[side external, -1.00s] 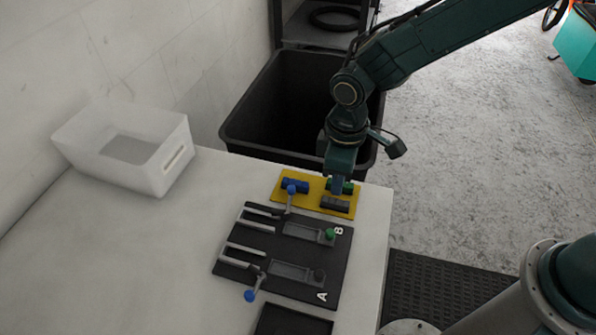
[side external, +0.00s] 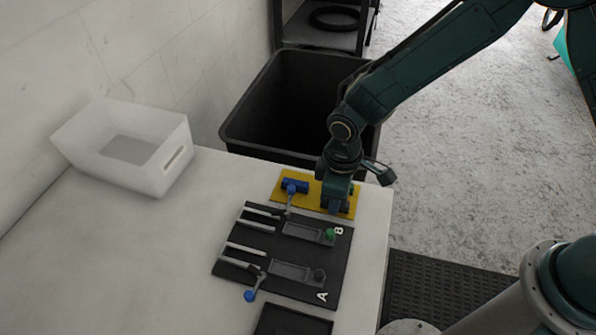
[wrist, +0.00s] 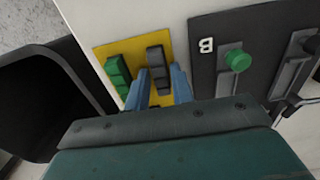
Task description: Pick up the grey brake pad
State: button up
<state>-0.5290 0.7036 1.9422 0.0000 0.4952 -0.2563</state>
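The grey brake pad (wrist: 157,67) lies on the yellow plate (wrist: 137,57), which also shows in the side view (side external: 308,201). My gripper (wrist: 161,88) is low over the right part of the plate. Its blue fingers stand apart, one on each side of the grey pad, with the pad's near end between them. I see no clear grip on the pad. In the side view my gripper (side external: 337,207) hides most of the grey pad. A green pad (wrist: 117,74) lies beside it, left of the fingers in the wrist view.
A blue pad (side external: 297,184) lies on the plate's left part. A black fixture (side external: 327,256) with blue-knobbed levers and a green knob (side external: 330,234) is in front. A white bin (side external: 165,170) stands left. A black bin (side external: 235,137) is behind the table.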

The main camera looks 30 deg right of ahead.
grip_shut()
jog(key=shift+r, duration=0.25)
jog(key=shift+r, duration=3.25)
